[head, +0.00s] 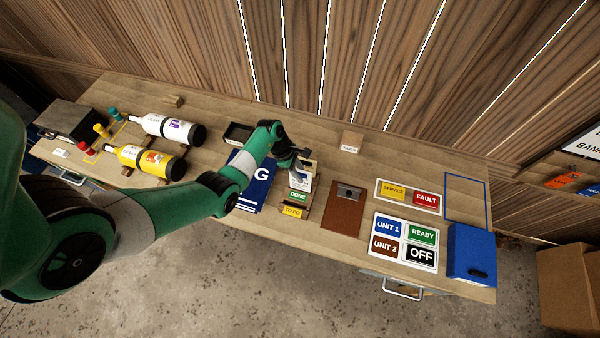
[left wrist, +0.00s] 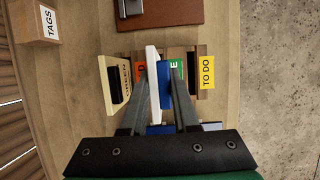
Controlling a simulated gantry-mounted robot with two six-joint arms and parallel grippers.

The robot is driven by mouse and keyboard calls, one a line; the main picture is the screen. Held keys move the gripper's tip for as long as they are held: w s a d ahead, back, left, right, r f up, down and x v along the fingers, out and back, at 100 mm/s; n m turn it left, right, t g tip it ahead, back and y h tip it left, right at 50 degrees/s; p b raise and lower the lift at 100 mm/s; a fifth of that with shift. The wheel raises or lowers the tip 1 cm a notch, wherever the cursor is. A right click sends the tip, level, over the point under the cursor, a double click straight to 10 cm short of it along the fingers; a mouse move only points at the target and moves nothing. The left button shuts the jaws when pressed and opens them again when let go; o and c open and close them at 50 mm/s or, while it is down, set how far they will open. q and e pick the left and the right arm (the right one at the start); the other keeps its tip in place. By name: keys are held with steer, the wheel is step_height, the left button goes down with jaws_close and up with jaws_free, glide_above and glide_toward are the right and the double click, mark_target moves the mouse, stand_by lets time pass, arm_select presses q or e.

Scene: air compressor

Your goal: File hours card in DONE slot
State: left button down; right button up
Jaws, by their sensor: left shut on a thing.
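My left gripper (head: 298,165) is over the card rack on the bench, shut on a white and blue card. In the left wrist view the gripper (left wrist: 160,84) has a finger on each side of the hours card (left wrist: 153,70), which stands on edge between them. The rack carries a green DONE label (head: 298,196) and a yellow TO DO label (head: 292,211); the TO DO label also shows in the left wrist view (left wrist: 207,72). The card is just beside the partly hidden green label. I cannot tell whether its lower edge is inside the slot. My right gripper is not in view.
A cream card (left wrist: 110,84) stands at the rack's other end. A brown clipboard (head: 343,208) lies to the right of the rack, and a blue binder (head: 252,185) to its left. A small TAGS block (head: 351,142) stands behind. Yellow (head: 150,160) and white (head: 168,128) bottles lie farther left.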

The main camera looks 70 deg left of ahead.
arm_select(q)
steer(key=shift+f+b, duration=1.35)
steer(key=shift+f, duration=0.35)
steer(key=c, duration=0.6)
jaws_free()
steer(key=p+v, duration=0.3)
steer(key=v, duration=0.8)
steer(key=shift+s+r, duration=0.15)
steer(key=shift+r, duration=0.15)
steer(key=shift+a, duration=0.1)
